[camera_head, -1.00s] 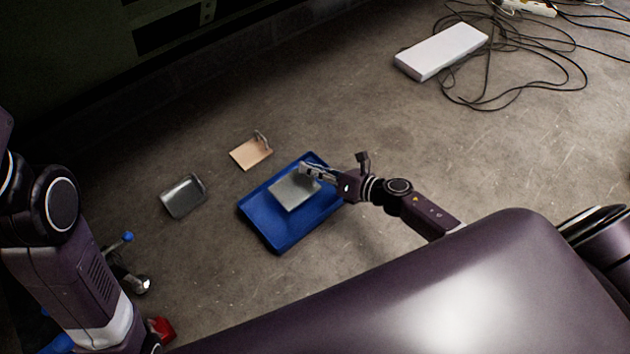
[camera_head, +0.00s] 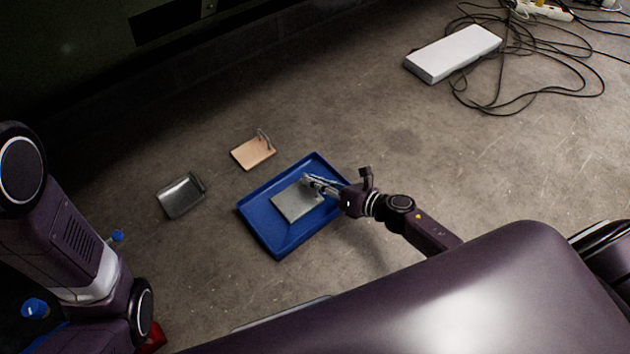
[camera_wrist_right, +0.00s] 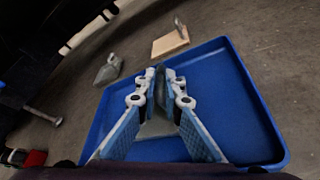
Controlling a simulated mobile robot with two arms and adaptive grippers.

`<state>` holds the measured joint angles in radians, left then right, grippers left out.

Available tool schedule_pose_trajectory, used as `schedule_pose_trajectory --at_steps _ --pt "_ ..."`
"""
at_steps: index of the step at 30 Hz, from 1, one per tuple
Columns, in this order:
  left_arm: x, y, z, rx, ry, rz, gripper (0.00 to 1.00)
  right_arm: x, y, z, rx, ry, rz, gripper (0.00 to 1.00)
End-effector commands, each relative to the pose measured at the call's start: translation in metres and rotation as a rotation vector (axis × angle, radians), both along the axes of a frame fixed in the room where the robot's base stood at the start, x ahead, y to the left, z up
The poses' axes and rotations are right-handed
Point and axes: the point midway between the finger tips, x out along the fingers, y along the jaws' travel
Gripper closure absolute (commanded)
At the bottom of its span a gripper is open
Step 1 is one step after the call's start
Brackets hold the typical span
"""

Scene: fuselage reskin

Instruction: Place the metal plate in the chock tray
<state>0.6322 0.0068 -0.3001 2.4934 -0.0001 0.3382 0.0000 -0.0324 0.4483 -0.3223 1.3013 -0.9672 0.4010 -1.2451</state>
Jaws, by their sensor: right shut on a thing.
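The metal plate (camera_head: 297,203) is a flat grey square over the middle of the blue tray (camera_head: 272,238). My right gripper (camera_head: 310,182) is shut on the plate's upper right edge. In the right wrist view, the plate (camera_wrist_right: 158,128) shows between the two fingers of the right gripper (camera_wrist_right: 160,88), with the blue tray (camera_wrist_right: 250,120) beneath and around it. I cannot tell whether the plate touches the tray floor. My left arm shows at the left of the head view, but its gripper is not clearly in view.
A small grey metal tray (camera_head: 181,195) and a tan board with a handle (camera_head: 253,152) lie on the floor left of and behind the blue tray. A white box (camera_head: 453,54) and loose black cables (camera_head: 540,85) lie at the upper right.

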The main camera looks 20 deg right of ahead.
Motion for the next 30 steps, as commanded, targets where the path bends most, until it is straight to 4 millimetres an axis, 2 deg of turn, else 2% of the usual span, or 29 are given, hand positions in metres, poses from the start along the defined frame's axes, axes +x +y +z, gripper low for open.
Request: schedule_pose_trajectory --at_steps 3,4,9,20,22,24,30 --pt "-0.004 0.000 -0.001 0.001 -0.011 0.000 0.72 0.001 0.000 -0.003 0.002 -0.002 0.000 1.00" --pt "-0.005 0.000 0.000 0.001 -0.014 0.000 0.72 0.000 0.000 -0.004 0.000 0.000 0.000 0.92" --pt "-0.005 0.000 0.000 0.002 -0.012 0.000 0.72 0.000 0.000 -0.003 0.000 0.000 0.000 0.75" --pt "-0.005 0.000 0.004 0.001 -0.013 0.000 0.72 0.000 0.000 0.002 0.000 0.000 0.000 0.75" --pt "-0.003 0.000 0.007 -0.001 -0.010 -0.002 0.72 -0.007 -0.005 0.004 0.000 0.004 0.000 0.75" --pt "0.012 0.001 0.002 -0.004 0.032 -0.002 0.72 -0.018 -0.012 0.009 -0.001 0.005 0.000 0.75" --pt "0.031 0.002 -0.001 -0.007 0.087 -0.005 0.72 -0.054 -0.035 0.025 0.000 0.004 0.000 0.75"
